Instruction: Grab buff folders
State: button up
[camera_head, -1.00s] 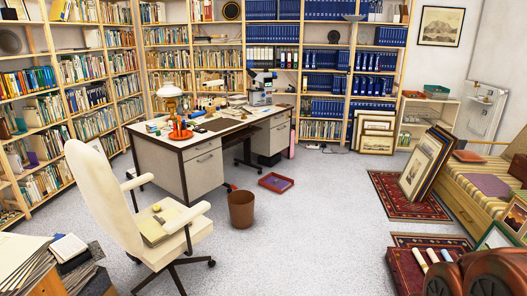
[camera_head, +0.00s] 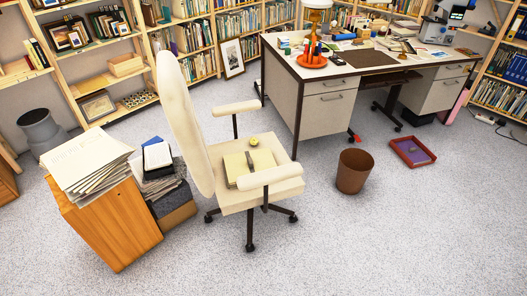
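Buff folders (camera_head: 236,168) lie flat on the seat of the cream office chair (camera_head: 262,193), in the middle of the head view. A dark narrow item lies across them. A small round yellowish object (camera_head: 254,142) sits behind them on the seat. The chair's armrests stand on both sides of the folders, and the near armrest partly covers their front edge. My gripper is not in view.
A wooden cabinet (camera_head: 112,222) with a stack of papers (camera_head: 85,165) stands left of the chair, with more piles beside it. A brown bin (camera_head: 355,172) and red tray (camera_head: 413,151) are right, before the desk (camera_head: 325,112). The foreground floor is clear.

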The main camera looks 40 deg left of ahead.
aim_at(236, 166)
jog(key=u, duration=0.4)
jog(key=i, duration=1.35)
jog(key=u, duration=1.7)
jog(key=i, duration=0.9)
jog(key=u, duration=0.9)
